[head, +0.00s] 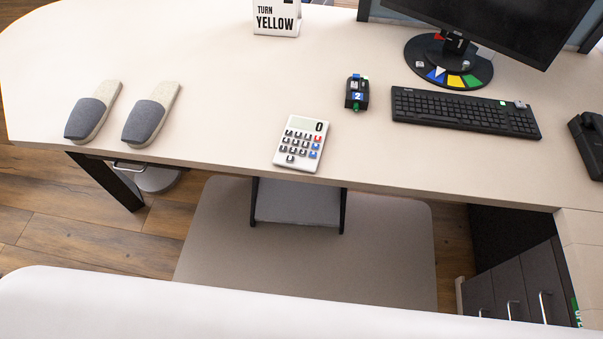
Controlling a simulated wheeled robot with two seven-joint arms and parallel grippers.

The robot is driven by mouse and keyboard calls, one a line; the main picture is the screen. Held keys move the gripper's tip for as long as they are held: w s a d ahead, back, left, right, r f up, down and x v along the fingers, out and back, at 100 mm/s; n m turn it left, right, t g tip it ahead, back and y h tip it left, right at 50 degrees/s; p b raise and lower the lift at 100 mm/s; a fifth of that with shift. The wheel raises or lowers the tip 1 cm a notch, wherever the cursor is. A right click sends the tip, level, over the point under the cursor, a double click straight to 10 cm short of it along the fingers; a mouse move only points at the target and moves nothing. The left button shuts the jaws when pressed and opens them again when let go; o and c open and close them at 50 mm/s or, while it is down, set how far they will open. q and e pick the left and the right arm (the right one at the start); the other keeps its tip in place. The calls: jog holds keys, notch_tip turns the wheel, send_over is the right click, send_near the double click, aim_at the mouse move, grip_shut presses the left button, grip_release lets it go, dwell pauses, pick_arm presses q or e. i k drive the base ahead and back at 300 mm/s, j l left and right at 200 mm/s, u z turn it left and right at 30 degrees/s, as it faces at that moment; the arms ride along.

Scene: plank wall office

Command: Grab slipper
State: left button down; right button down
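Two grey-and-beige slippers lie side by side on the left part of the desk in the head view. The left slipper (93,111) and the right slipper (151,114) both have their dark grey toe ends toward the near desk edge and their beige heel ends pointing away. They lie flat and a small gap separates them. Neither of my grippers shows in the head view.
The slippers rest on a pale desk (225,75). A calculator (302,143), a small dark object (357,92), a keyboard (465,112), a monitor (510,20), a sign (277,18) and a phone (588,145) stand elsewhere. Bare desk surrounds the slippers.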

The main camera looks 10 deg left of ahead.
aim_at(146, 118)
jog(key=u, duration=1.3)
jog(key=i+j+z, duration=0.2)
jog(key=i+j, duration=0.15)
jog(key=j, duration=0.3)
jog(key=i+j+z, duration=0.1)
jog(key=i+j, duration=0.25)
jog(key=j, duration=0.3)
jog(key=z, duration=0.05)
